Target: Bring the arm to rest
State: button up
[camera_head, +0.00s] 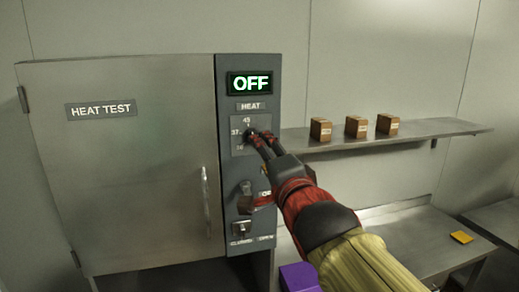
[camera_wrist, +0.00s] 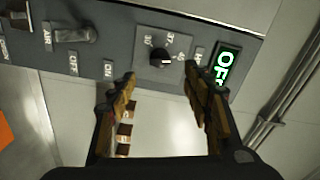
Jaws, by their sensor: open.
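My gripper (camera_head: 259,139) is in front of the heat dial on the autoclave's control panel (camera_head: 234,92). In the wrist view my gripper (camera_wrist: 161,82) is open, its two fingers apart with nothing between them. The black dial knob (camera_wrist: 161,60) shows just beyond the fingertips, apart from them in that view. In the head view the fingers partly cover the dial. My arm reaches up from the lower right. The green display (camera_head: 250,83) reads OFF.
The autoclave door (camera_head: 130,170), marked HEAT TEST, is closed. A toggle switch (camera_wrist: 73,33) and a lower latch switch (camera_head: 241,229) are on the panel. Three brown boxes stand on the shelf (camera_head: 410,132). A purple block (camera_head: 299,277) and a yellow piece (camera_head: 461,237) lie lower down.

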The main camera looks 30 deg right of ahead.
jog(key=shift+s+a, duration=0.15)
jog(key=shift+s, duration=0.35)
jog(key=s+f+n+g+b, duration=0.1)
jog(key=s+f+n+g, duration=0.2)
jog(key=f, duration=0.6)
jog(key=s+f+n+g+b, duration=0.1)
jog(key=s+f+n+g, duration=0.15)
jog(key=f+n, duration=0.45)
jog(key=s+a+f+n+g+y+b, duration=0.1)
jog(key=s+a+f+n+g+b, duration=0.1)
jog(key=f, duration=0.8)
jog(key=s+a+f+n+g+y+b, duration=0.2)
jog(key=s+a+f+b, duration=0.3)
jog(key=f, duration=0.5)
jog(key=s+a+f+n+g+y+b, duration=0.2)
jog(key=s+a+f+n+b, duration=0.2)
jog(key=f, duration=0.7)
jog(key=a+b, duration=0.2)
jog(key=b, duration=0.1)
jog(key=shift+d, duration=0.1)
